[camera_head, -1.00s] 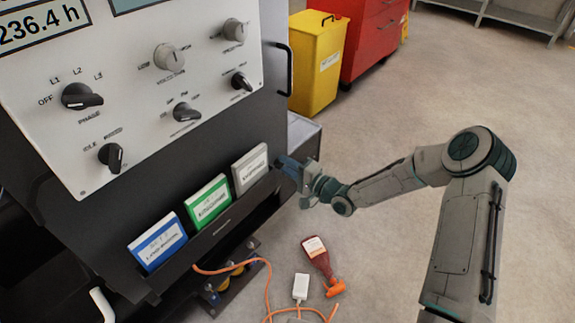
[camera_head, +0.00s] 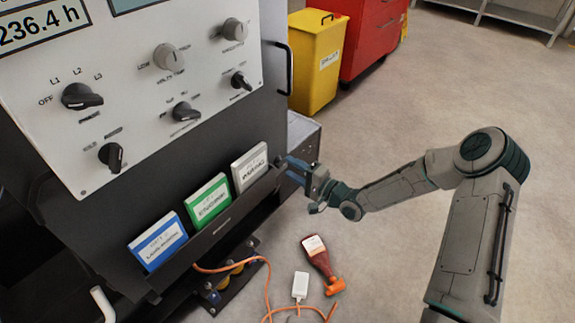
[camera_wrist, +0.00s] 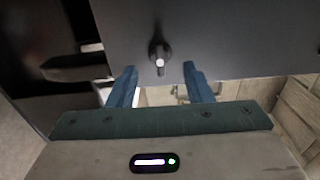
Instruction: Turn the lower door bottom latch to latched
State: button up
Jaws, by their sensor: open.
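In the wrist view a small dark knob with a pale end, the latch (camera_wrist: 160,58), sits near the lower edge of a dark door panel (camera_wrist: 225,35). My gripper (camera_wrist: 160,80) is open, with one blue finger on each side below the latch. The fingers appear apart from the latch, and nothing is between them. In the head view my gripper (camera_head: 287,168) is beside the right end of the document rack on the dark cabinet. The latch is hidden in the head view.
A rack (camera_head: 225,220) holds blue, green and grey binders. A yellow bin (camera_head: 315,65) and a red cabinet (camera_head: 372,35) stand behind. A red bottle (camera_head: 320,258), a white box (camera_head: 300,286) and an orange cable (camera_head: 268,290) lie on the floor. Floor at right is open.

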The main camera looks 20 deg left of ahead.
jog(key=v, duration=1.1)
jog(key=shift+p, duration=0.4)
